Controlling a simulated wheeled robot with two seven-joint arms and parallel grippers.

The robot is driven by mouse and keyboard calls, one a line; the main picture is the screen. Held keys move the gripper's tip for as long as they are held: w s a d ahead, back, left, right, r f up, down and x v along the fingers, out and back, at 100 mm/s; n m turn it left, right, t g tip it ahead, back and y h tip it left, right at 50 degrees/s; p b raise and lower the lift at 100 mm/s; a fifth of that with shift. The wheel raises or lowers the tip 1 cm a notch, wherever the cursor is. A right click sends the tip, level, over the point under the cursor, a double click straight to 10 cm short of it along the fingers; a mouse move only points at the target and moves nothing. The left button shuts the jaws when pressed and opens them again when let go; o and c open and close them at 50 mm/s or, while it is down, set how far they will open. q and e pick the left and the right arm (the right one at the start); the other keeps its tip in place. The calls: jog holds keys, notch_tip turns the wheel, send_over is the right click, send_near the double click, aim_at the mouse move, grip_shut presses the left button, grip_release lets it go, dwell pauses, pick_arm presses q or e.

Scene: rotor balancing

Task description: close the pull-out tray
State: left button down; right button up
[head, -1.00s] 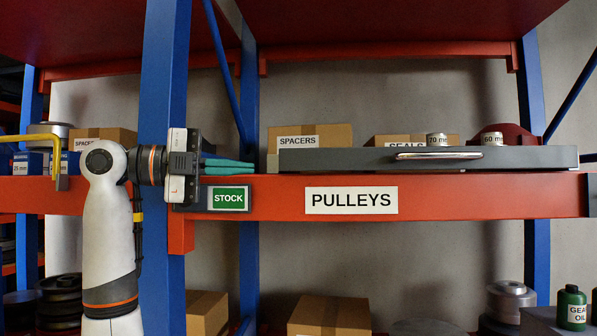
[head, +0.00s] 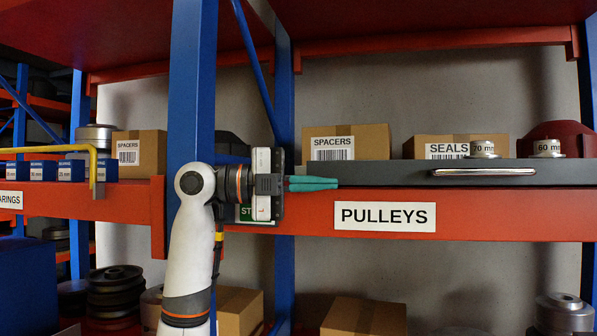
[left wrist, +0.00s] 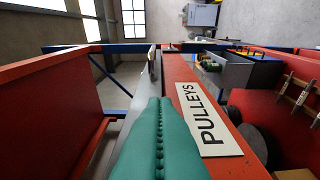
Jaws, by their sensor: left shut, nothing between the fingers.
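The grey pull-out tray (head: 400,174) lies above the orange beam in the head view, with a silver bar handle (head: 497,172) on its front. The handle also shows in the left wrist view (left wrist: 151,55). My left gripper (head: 336,183) is shut and empty, its teal fingers pointing right along the beam top, in front of the tray's left part. The handle is well beyond the fingertips to the right. In the left wrist view the shut fingers (left wrist: 160,105) hide part of the tray front. I cannot tell whether they touch it. My right gripper is not in view.
Behind the tray front are pulleys marked 70 mm (head: 482,149) and 60 mm (head: 547,148). SPACERS (head: 365,140) and SEALS (head: 432,143) boxes stand behind. The beam (head: 480,220) runs just below the tray. A blue post (head: 193,90) stands behind my left arm.

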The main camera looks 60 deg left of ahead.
pick_arm(q)
jog(key=shift+w+a, duration=0.45)
jog(key=shift+a, duration=0.2)
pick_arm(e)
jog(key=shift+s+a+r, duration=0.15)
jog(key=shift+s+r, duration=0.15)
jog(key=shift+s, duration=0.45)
pick_arm(q)
jog(key=shift+w+a+r+p, duration=0.1)
jog(key=shift+w+a+p, duration=0.5)
jog(key=shift+a+p, duration=0.1)
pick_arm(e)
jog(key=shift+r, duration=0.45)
pick_arm(q)
jog(key=shift+d, duration=0.1)
